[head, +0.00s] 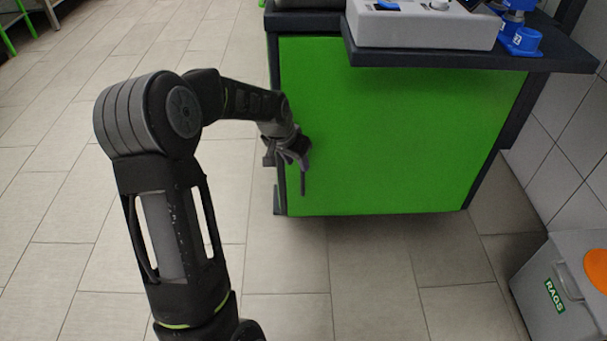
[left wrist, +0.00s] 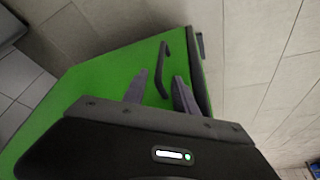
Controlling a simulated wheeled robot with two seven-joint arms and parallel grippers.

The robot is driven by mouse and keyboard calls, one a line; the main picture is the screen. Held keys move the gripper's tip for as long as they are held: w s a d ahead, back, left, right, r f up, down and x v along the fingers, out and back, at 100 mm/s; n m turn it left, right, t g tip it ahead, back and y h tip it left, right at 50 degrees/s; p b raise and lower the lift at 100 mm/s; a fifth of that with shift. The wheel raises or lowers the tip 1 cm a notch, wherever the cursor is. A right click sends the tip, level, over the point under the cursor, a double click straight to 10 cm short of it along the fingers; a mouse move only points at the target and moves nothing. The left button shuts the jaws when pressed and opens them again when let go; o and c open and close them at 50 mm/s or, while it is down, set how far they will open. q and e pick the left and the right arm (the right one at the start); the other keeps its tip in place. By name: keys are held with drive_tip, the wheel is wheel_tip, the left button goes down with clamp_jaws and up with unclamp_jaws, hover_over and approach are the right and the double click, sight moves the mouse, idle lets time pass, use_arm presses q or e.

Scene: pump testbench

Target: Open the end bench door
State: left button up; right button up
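The end bench door is a flat green panel (head: 400,130) on the end of the bench. It looks closed, flush in its dark frame. Its dark bar handle (head: 303,184) is near the left edge, partly hidden by my left gripper (head: 291,152). In the left wrist view the green door (left wrist: 95,82) fills the middle, and the handle (left wrist: 163,62) stands between the two spread fingers of my left gripper (left wrist: 158,78). The fingers are open; I cannot tell whether they touch the handle. My right gripper is not in view.
A dark worktop (head: 480,58) overhangs the door, with a white device (head: 425,27) and blue parts (head: 520,38) on it. A grey rags bin (head: 560,285) stands at the lower right. The tiled floor before the door is clear.

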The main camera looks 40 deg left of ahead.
use_arm(q)
drive_tip(key=shift+f, duration=0.1)
drive_tip(key=b, duration=0.4)
hover_over(302, 193)
drive_tip(key=f, duration=0.7)
drive_tip(key=shift+w+a+f, duration=0.1)
drive_tip(key=shift+w+a, duration=0.05)
drive_tip(key=shift+w, duration=0.2)
drive_tip(key=shift+p, duration=0.3)
drive_tip(key=shift+c, duration=0.3)
clamp_jaws()
